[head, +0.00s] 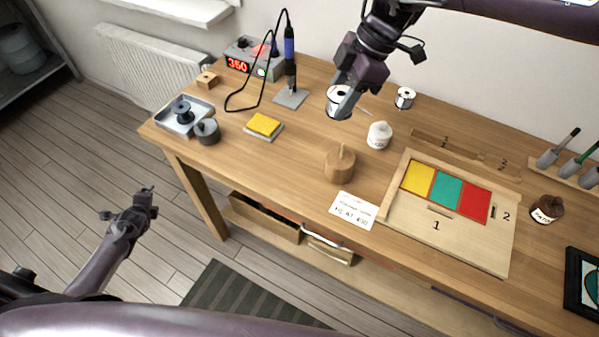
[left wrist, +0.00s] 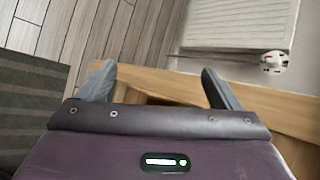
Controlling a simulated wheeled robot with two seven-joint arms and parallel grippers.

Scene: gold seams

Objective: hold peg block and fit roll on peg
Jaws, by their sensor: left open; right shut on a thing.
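The peg block (head: 340,168) is a round wooden block with a short upright peg, standing near the table's front edge in the head view. My right gripper (head: 345,93) is shut on a white roll (head: 337,106) with a dark hole, above the table and up from the peg block in the picture; its fingers partly hide the roll. My left gripper (head: 143,198) is off the table at the left, over the floor, well apart from the peg block. The left wrist view shows the left gripper (left wrist: 160,86) open and empty before the table edge.
A second roll (head: 404,97) and a white jar (head: 379,135) stand behind the block. A wooden board (head: 408,222) with coloured squares lies at right. A white card (head: 354,210) lies in front. A yellow sponge (head: 264,124), metal tray (head: 171,123) and soldering station (head: 246,57) are at left.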

